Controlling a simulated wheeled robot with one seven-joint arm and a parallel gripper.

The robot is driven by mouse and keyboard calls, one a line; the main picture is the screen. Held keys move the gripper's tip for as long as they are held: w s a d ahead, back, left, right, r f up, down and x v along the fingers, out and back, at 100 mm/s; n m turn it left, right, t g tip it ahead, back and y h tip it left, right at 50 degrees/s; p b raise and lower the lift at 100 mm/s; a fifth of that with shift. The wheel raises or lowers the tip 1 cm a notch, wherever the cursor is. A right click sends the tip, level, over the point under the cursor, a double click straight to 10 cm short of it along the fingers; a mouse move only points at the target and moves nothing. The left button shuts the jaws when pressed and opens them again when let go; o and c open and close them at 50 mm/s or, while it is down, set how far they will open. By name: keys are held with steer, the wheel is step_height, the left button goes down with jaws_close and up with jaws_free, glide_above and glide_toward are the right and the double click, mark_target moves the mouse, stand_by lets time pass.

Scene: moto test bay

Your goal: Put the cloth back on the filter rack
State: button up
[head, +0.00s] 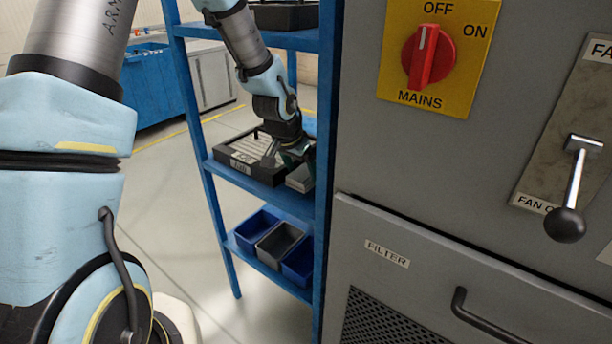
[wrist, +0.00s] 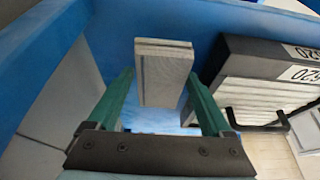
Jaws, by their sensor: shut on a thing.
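The cloth (wrist: 165,75) shows in the wrist view as a pale grey folded block. It sits between the two green fingers of my gripper (head: 287,158), which is shut on it. In the head view the cloth (head: 300,178) is partly hidden by my gripper, at the right end of the middle shelf of the blue rack (head: 194,120). It is at or just above the shelf surface; I cannot tell if it touches. A black-framed filter (head: 240,160) with pale pleats and a label lies to its left; in the wrist view the filter (wrist: 270,75) is to the right.
The rack's blue right post (head: 325,150) and the grey cabinet (head: 360,150) stand close to my gripper's right. Blue and grey bins (head: 278,245) are on the lower shelf. A dark tray (head: 285,14) is on the upper shelf. Open floor lies left of the rack.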

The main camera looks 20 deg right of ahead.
mark_target(304, 174)
steer(key=shift+w+d, duration=0.4)
steer(key=shift+d, duration=0.25)
steer(key=shift+f+p, duration=0.65)
steer(key=shift+f, duration=1.1)
steer(key=o, duration=1)
steer(key=b+v, duration=0.1)
steer(key=v, duration=1.1)
steer(key=s+a+r+n+y, duration=0.1)
steer(key=s+a+n, duration=0.1)
steer(key=a, duration=0.8)
steer(key=s+a+n+y, duration=0.1)
steer(key=a+n, duration=0.4)
steer(key=a, duration=0.5)
steer(key=s+a+r+n+y, duration=0.1)
steer(key=s+a+n, duration=0.2)
steer(key=a, duration=0.8)
steer(key=shift+s+r+n+g+y, duration=0.3)
steer(key=shift+r+n, duration=0.05)
steer(key=shift+n, duration=0.15)
